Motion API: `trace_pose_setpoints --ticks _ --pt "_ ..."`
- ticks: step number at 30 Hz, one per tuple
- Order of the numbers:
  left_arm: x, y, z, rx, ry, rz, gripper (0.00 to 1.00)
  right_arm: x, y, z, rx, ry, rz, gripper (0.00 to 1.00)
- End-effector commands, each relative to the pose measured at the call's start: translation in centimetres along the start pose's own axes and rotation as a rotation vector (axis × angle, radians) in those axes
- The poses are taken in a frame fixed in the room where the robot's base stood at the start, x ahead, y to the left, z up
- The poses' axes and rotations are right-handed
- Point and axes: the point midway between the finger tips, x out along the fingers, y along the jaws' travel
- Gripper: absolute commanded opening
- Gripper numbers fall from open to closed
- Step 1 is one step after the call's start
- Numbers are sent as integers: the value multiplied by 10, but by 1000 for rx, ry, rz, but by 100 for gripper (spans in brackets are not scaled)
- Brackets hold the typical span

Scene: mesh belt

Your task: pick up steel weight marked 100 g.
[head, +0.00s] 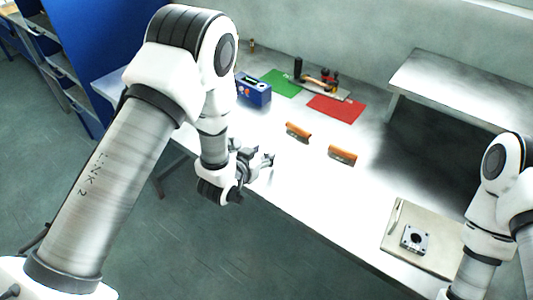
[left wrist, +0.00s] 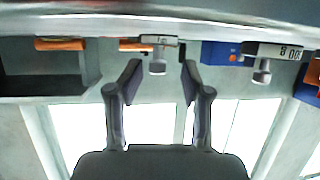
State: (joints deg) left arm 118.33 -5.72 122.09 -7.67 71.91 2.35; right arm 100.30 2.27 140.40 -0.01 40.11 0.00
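My left gripper (head: 268,160) is over the near edge of the white table in the head view. In the left wrist view its two fingers (left wrist: 161,75) are open and apart. A small grey steel weight (left wrist: 158,52) with a knob shows between the fingertips, touching neither finger; its marking is too small to read. A larger steel weight (left wrist: 265,62) shows to the right, outside the fingers, with an upside-down marking that looks like 500 g. I cannot make out either weight in the head view. My right arm shows at the right edge, but its gripper is out of view.
A blue box (head: 254,92) stands behind my left gripper. Orange-handled tools (head: 298,130) (head: 342,153) lie to its right. Green (head: 280,82) and red (head: 336,108) mats lie farther back. A board (head: 436,262) with a metal block (head: 414,239) is at lower right. A raised shelf (head: 450,80) stands at back right.

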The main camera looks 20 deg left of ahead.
Motion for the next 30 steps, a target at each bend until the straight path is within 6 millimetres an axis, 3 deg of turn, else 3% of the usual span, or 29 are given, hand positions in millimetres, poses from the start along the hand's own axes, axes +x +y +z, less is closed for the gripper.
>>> trace_pose_setpoints --ticks 3,9,10,14,30 --pt "16 0 0 1 -2 1 48 -5 0 0 0 0 0 40" --pt "18 0 2 0 -3 0 48 -4 0 0 1 0 0 40" --pt "18 0 2 0 -3 0 44 -4 0 0 1 0 0 40" --pt "18 0 2 0 -4 0 0 -4 0 0 0 0 0 40" --pt "17 -1 -6 0 -2 0 0 -9 0 0 0 0 0 40"
